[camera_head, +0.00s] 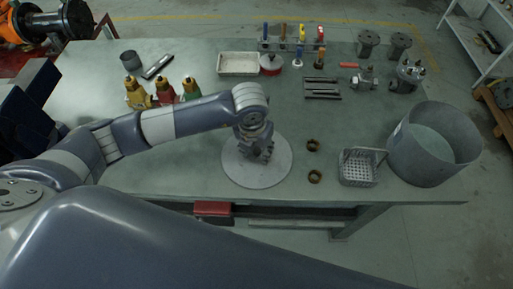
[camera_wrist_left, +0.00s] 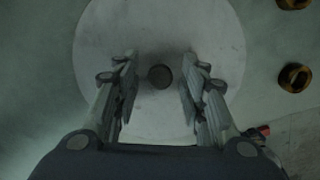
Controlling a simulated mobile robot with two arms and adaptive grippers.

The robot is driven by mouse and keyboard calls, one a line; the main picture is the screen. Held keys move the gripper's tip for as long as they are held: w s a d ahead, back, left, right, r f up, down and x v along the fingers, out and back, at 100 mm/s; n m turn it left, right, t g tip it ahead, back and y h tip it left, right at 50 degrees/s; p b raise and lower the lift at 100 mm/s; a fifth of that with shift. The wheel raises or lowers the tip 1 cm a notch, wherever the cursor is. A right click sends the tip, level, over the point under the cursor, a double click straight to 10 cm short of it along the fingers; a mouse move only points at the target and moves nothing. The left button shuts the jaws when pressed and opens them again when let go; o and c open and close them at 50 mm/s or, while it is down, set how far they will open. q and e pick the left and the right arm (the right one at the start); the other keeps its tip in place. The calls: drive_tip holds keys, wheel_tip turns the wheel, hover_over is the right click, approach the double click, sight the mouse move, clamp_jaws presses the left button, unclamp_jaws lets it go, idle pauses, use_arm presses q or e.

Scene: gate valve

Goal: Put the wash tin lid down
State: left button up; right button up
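The wash tin lid (camera_head: 273,178) is a round, pale grey disc. It appears to lie flat on the bench near its front edge, and its plate (camera_wrist_left: 160,28) fills the middle of the left wrist view. A dark round knob (camera_wrist_left: 160,76) stands at its centre. My left gripper (camera_head: 262,152) is over the lid; in the wrist view its fingers (camera_wrist_left: 160,62) are spread on both sides of the knob with gaps. The wash tin (camera_head: 435,160), a large open grey cylinder, stands on the bench at the right. My right gripper is not in view.
Two brass rings (camera_head: 314,145) and a perforated metal basket (camera_head: 358,168) lie between lid and tin. Several coloured bottles (camera_head: 163,92) stand behind my left arm. A tray (camera_head: 238,64), tools and valve parts (camera_head: 407,76) line the back. The bench middle (camera_head: 335,115) is mostly clear.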

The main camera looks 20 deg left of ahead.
sight(254, 160)
use_arm(q)
drive_tip(key=shift+r, duration=0.25)
wheel_tip(254, 160, up, 12)
drive_tip(key=s+b, duration=0.1)
drive_tip(key=b, duration=0.1)
drive_tip(key=shift+s+f, duration=0.15)
drive_tip(key=shift+s, duration=0.2)
drive_tip(key=shift+a, duration=0.1)
